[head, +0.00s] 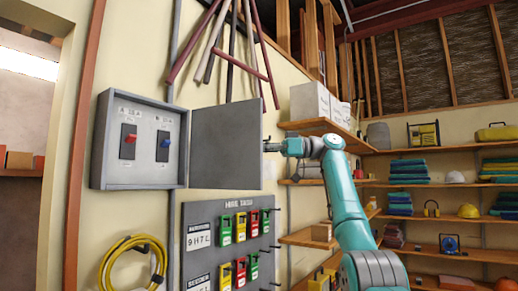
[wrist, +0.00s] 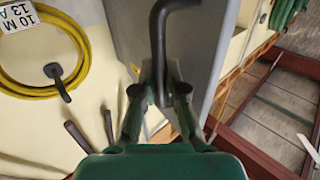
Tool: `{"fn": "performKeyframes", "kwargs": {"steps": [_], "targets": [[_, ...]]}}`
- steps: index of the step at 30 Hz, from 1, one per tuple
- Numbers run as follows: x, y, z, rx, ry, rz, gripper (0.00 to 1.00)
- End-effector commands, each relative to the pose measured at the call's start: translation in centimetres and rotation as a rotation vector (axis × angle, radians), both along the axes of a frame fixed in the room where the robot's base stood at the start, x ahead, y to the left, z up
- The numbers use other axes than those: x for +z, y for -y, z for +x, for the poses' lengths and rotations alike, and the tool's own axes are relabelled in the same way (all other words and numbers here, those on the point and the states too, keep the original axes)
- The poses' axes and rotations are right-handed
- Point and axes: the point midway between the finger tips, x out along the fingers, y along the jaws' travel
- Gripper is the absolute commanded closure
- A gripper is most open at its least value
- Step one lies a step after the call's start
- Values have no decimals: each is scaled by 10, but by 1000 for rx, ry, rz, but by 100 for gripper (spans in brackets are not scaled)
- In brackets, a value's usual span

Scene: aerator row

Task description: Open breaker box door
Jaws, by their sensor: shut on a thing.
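The grey breaker box (head: 97,140) is on the wall at the left of the head view. Its door (head: 226,150) stands open, swung out to the right side of the box. Inside are a red switch (head: 129,140) and a blue switch (head: 163,146). My gripper (head: 270,146) is at the door's free right edge, shut on the door handle. In the wrist view the dark bent handle (wrist: 157,40) runs down between the fingers of my gripper (wrist: 160,95), beside the grey door (wrist: 200,45). The handle is mostly hidden in the head view.
Below the door is a grey tag board (head: 198,212) with several coloured locks and pegs. A coiled yellow hose (head: 108,262) hangs at its left. Shelves (head: 450,184) with boxes, folded cloth and helmets fill the right. White boxes (head: 311,101) sit on a shelf above my gripper.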

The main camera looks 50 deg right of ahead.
Motion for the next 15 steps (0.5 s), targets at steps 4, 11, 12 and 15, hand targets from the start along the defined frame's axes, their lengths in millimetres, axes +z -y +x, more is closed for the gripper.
{"fn": "performKeyframes", "kwargs": {"steps": [4, 11, 12, 15], "targets": [[0, 0, 0, 0, -1, -1, 100], [0, 0, 0, 0, -1, 1, 67], [0, 0, 0, 0, -1, 1, 63], [0, 0, 0, 0, 0, 0, 63]]}}
